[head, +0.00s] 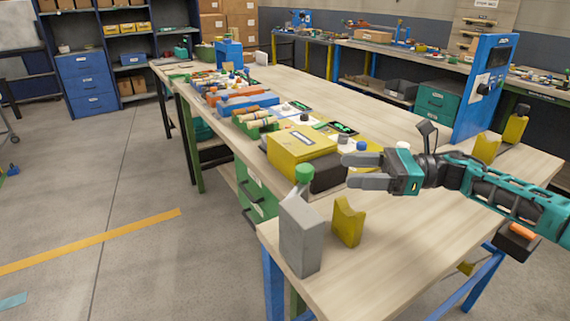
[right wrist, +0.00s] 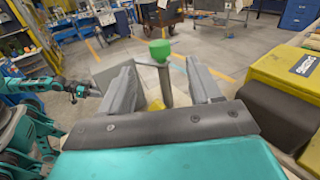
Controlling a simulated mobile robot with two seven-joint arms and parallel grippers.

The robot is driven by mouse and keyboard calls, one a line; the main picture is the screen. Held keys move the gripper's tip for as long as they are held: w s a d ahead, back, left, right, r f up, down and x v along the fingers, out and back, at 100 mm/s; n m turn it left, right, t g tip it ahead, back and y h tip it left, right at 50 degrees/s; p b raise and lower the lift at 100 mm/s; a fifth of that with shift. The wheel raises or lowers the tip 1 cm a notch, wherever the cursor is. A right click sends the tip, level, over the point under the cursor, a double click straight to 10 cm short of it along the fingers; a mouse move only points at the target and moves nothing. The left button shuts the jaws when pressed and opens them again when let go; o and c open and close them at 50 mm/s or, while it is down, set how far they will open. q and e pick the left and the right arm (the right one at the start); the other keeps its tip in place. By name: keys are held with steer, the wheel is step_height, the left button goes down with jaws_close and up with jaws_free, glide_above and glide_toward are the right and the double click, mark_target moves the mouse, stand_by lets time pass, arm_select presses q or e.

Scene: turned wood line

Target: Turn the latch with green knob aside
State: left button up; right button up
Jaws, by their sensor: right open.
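The latch's green knob (head: 304,173) sits on top of a short grey stem, beside a grey block (head: 299,238) and a yellow notched block (head: 348,222) at the bench's near end. My right gripper (head: 346,171) is open and points left, its fingertips a little to the right of the knob. In the right wrist view the knob (right wrist: 159,49) and stem appear centred between the two open fingers (right wrist: 166,85), just ahead of them. My left arm shows at the left of the right wrist view, with its gripper (right wrist: 80,91) partly hidden.
A yellow box (head: 302,148) and a dark block (head: 327,176) stand on the bench (head: 400,248) just behind the knob. Coloured parts and trays run along the bench's left edge. A blue panel (head: 486,85) stands at the right. The bench's middle is clear.

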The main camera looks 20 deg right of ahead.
mark_target(303, 168)
steer(key=p+x, duration=0.2)
steer(key=x, duration=0.8)
steer(key=shift+a+r, duration=0.1)
steer(key=shift+a, duration=0.3)
steer(key=shift+p+x, duration=0.3)
steer(key=shift+x, duration=0.5)
jaws_close()
